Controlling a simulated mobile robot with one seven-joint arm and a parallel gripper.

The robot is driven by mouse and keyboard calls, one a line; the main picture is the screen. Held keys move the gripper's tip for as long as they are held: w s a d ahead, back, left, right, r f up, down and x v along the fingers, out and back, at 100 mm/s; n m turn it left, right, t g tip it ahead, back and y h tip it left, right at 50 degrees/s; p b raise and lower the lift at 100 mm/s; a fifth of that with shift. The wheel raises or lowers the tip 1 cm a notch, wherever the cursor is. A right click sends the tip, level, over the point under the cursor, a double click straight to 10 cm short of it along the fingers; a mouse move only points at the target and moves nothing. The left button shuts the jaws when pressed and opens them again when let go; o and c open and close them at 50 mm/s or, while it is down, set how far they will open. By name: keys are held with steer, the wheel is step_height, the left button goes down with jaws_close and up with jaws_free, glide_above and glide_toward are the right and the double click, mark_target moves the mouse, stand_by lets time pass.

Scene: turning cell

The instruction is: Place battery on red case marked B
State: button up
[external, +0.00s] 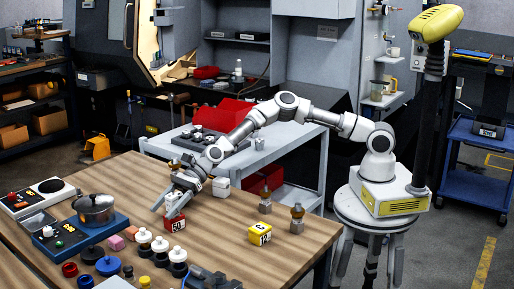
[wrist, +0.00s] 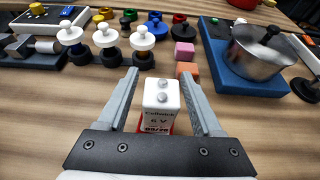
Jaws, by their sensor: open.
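The white battery (wrist: 160,95) stands upright between my gripper's fingers in the wrist view, with round terminals on top and a "6 V" label. Red shows low at its sides. In the external view a red case (external: 174,225) with a pale, unclear label is just below my gripper (external: 174,208). The battery appears to be on or directly above this case; the exact contact is hidden. My gripper, also in the wrist view (wrist: 165,88), is open, with a finger on each side of the battery and visible gaps. I cannot read a B.
A yellow case (external: 260,233) and two metal-topped pieces stand to the right. A pot (external: 94,209) on a blue base and several black-and-white knobs (external: 160,249) occupy the left and front. Wood between them and the yellow case is clear.

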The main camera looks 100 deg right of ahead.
steer(key=shift+r, duration=0.2)
steer(key=shift+s+d+r, duration=0.1)
steer(key=shift+d, duration=0.1)
steer(key=v, duration=1.1)
steer(key=shift+s+p, duration=0.25)
steer(key=shift+p, duration=0.1)
steer(key=shift+d+r, duration=0.1)
steer(key=shift+r, duration=0.05)
